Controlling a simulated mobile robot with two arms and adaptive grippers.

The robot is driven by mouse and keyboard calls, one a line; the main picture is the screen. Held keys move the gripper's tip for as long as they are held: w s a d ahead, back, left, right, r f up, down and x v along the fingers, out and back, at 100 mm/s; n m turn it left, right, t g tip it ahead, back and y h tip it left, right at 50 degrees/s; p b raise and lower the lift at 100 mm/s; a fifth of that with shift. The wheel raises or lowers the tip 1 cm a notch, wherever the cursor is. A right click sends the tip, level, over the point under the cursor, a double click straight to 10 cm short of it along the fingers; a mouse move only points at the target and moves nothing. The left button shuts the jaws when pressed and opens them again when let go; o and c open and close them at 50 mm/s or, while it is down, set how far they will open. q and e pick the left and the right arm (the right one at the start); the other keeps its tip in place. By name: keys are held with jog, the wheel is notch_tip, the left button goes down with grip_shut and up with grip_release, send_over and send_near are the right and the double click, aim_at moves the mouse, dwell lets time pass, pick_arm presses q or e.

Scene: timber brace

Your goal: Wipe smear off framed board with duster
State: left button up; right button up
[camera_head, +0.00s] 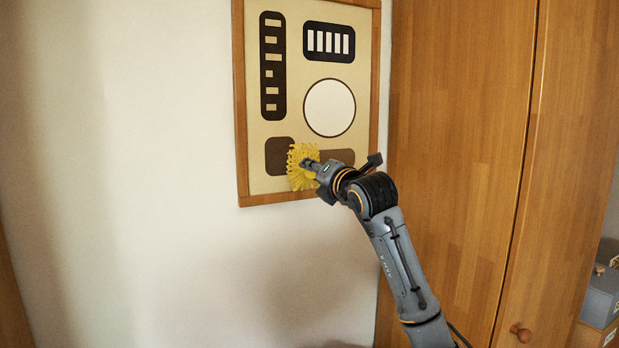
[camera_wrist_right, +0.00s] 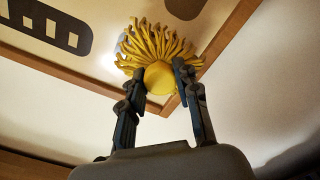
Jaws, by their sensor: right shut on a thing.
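The framed board (camera_head: 290,80) hangs on the wall, a cream panel in a wooden frame with dark shapes and a white disc. The yellow duster (camera_head: 299,177) is at the board's lower part, between two brown shapes. My right gripper (camera_head: 309,164) is shut on the duster. In the right wrist view, the duster (camera_wrist_right: 160,76) sits between the fingers of the gripper (camera_wrist_right: 160,80), its strands spread toward the board (camera_wrist_right: 100,20). A pale grey-white patch, possibly the smear (camera_wrist_right: 124,44), shows beside the strands. I cannot tell whether the strands touch the board. My left gripper is out of view.
A wooden cabinet (camera_head: 455,130) with a round knob (camera_head: 521,333) stands close to the right of the board. A grey box (camera_head: 600,295) is at the lower right. The pale wall (camera_head: 130,180) left of the board is clear.

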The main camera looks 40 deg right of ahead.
jog(key=shift+s+r, duration=0.1)
jog(key=shift+s, duration=0.1)
jog(key=b+v, duration=0.2)
jog(key=v, duration=0.1)
dwell(0.4)
